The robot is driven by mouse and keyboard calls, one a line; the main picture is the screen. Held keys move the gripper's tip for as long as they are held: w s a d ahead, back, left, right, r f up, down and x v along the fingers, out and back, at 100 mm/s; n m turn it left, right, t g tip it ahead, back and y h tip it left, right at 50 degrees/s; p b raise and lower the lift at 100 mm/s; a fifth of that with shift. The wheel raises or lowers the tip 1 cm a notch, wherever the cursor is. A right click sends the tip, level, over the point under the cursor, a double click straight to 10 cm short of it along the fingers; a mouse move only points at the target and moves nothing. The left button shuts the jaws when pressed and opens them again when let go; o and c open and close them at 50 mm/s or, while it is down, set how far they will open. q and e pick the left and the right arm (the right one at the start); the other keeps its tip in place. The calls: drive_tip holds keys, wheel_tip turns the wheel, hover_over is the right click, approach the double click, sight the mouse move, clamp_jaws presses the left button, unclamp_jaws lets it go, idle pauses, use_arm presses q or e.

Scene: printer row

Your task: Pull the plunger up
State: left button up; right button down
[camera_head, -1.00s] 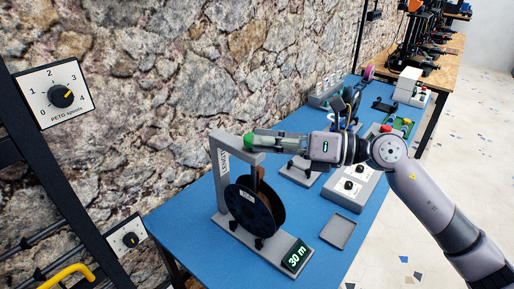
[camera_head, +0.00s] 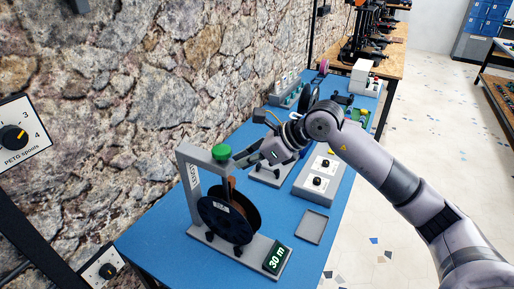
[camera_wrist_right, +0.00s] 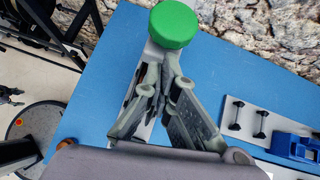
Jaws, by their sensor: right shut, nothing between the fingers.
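The plunger's green knob (camera_head: 221,152) sits at the end of the grey stand's top arm (camera_head: 193,153), above a dark spool (camera_head: 228,216). A brown strip (camera_head: 231,188) runs down below the knob to the spool. My right gripper (camera_head: 238,162) is shut and empty, just right of the knob and slightly below its top. In the right wrist view the green knob (camera_wrist_right: 174,24) shows just beyond the closed fingertips (camera_wrist_right: 163,66). I cannot tell if the fingertips touch it. My left gripper is not in view.
A display (camera_head: 275,257) reading 30 m sits at the stand's front base. A grey tray (camera_head: 312,227) and a box with two black knobs (camera_head: 319,176) stand to the right on the blue table (camera_head: 160,235). The stone wall (camera_head: 130,120) rises behind.

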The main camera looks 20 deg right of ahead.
drive_tip(key=shift+w+a+f, duration=0.35)
drive_tip(key=shift+a+f, duration=0.05)
drive_tip(key=shift+f, duration=0.1)
wheel_tip(320, 180, up, 14)
drive_tip(key=p, duration=0.5)
